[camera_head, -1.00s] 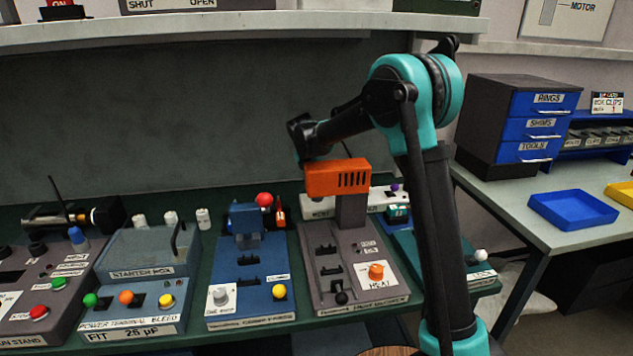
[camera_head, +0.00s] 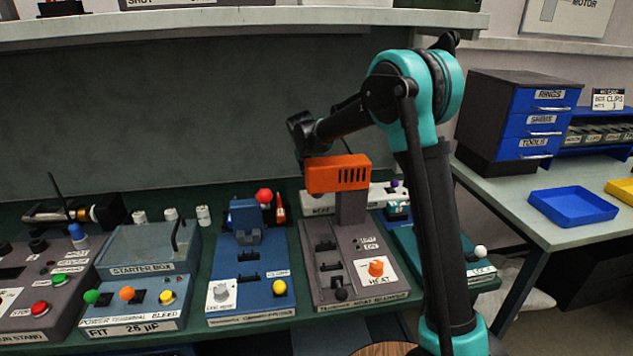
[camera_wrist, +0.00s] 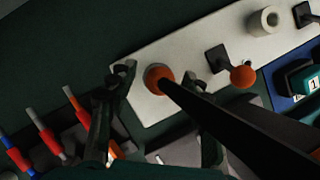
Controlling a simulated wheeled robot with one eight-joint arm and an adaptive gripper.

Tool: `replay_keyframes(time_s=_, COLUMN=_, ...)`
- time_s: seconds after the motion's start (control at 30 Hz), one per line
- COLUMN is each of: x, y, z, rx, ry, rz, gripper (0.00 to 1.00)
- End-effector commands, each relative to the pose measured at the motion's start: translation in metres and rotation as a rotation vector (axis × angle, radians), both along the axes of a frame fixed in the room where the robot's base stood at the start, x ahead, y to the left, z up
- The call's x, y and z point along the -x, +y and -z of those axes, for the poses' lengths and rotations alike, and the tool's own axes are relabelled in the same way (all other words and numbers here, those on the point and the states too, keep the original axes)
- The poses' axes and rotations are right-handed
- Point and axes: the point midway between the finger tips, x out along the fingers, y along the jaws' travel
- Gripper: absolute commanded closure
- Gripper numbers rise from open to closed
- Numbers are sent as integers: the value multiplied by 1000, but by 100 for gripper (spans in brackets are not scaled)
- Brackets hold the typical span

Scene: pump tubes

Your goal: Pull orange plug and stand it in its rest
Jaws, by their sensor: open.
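In the wrist view an orange round plug (camera_wrist: 158,76) sits at a white panel (camera_wrist: 150,105), with a thick black shaft or cord running from it toward the lower right. My gripper (camera_wrist: 166,108) is open, one finger to the left of the plug and the other to the lower right. Nothing is clearly held between the fingers. In the head view the gripper and the plug are hidden behind the orange heater head (camera_head: 338,174). I cannot make out the plug's rest.
The blue press (camera_head: 247,222) and grey heater stand (camera_head: 350,225) crowd the bench in front.

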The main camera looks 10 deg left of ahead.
Motion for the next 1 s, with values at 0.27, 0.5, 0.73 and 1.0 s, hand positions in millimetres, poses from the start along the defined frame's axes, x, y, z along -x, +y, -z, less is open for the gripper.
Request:
replay_keyframes(time_s=0.27, x=19, y=8, z=-46, rx=0, ry=0, rz=-2, gripper=50)
replay_keyframes(time_s=0.5, x=34, y=14, z=-86, rx=0, ry=0, rz=-1, gripper=50)
replay_keyframes(time_s=0.73, x=40, y=16, z=-103, rx=0, ry=0, rz=0, gripper=50)
replay_keyframes(time_s=1.0, x=41, y=17, z=-105, rx=0, ry=0, rz=0, gripper=50)
